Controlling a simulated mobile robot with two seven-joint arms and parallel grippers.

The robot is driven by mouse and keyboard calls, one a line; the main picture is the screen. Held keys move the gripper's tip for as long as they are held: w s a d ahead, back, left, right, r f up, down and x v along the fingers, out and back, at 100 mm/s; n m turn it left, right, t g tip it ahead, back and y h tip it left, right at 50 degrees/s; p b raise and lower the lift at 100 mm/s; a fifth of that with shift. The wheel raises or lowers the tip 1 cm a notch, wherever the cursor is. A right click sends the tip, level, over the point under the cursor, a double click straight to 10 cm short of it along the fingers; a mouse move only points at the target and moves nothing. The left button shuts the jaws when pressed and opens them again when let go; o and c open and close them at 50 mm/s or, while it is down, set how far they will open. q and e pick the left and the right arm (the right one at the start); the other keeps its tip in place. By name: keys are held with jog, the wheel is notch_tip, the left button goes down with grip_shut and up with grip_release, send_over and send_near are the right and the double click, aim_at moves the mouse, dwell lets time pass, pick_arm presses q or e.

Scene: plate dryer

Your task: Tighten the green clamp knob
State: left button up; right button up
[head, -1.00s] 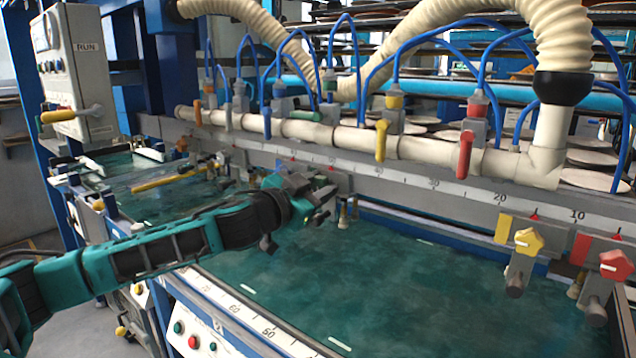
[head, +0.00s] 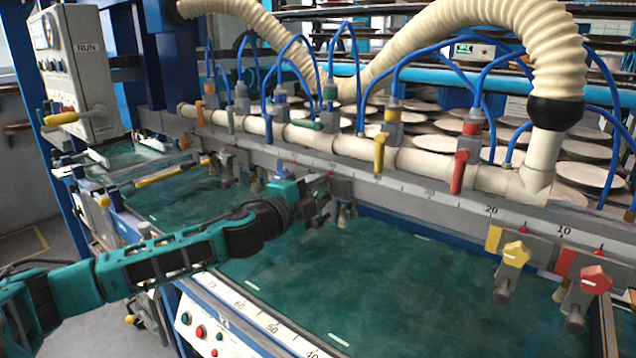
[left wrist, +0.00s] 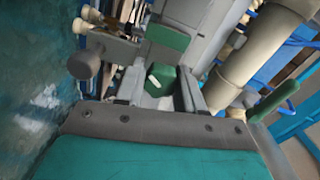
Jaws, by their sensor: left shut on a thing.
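The green clamp knob (left wrist: 163,82) with a white mark shows in the left wrist view, between the two fingers of my left gripper (left wrist: 160,90). The fingers are shut on it from both sides. A green plate (left wrist: 167,37) on the grey clamp body lies just beyond the knob. In the head view my left gripper (head: 318,207) is at the clamp on the ruled rail, near the middle of the picture. The knob is hidden there behind the gripper. My right gripper is not in view.
A yellow knob (head: 516,253) and a red knob (head: 595,279) sit on clamps farther right along the ruled rail (head: 420,195). A cream pipe (head: 345,142) with coloured valve handles and blue hoses runs above. The green bed (head: 390,270) below is clear.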

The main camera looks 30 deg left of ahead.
pick_arm(q)
jog(key=m+p, duration=0.3)
jog(key=m, duration=0.3)
jog(key=shift+r, duration=0.15)
jog(key=shift+m+p, duration=0.85)
jog(key=shift+m, duration=1.65)
jog(key=o, duration=1)
jog(key=shift+o, duration=0.2)
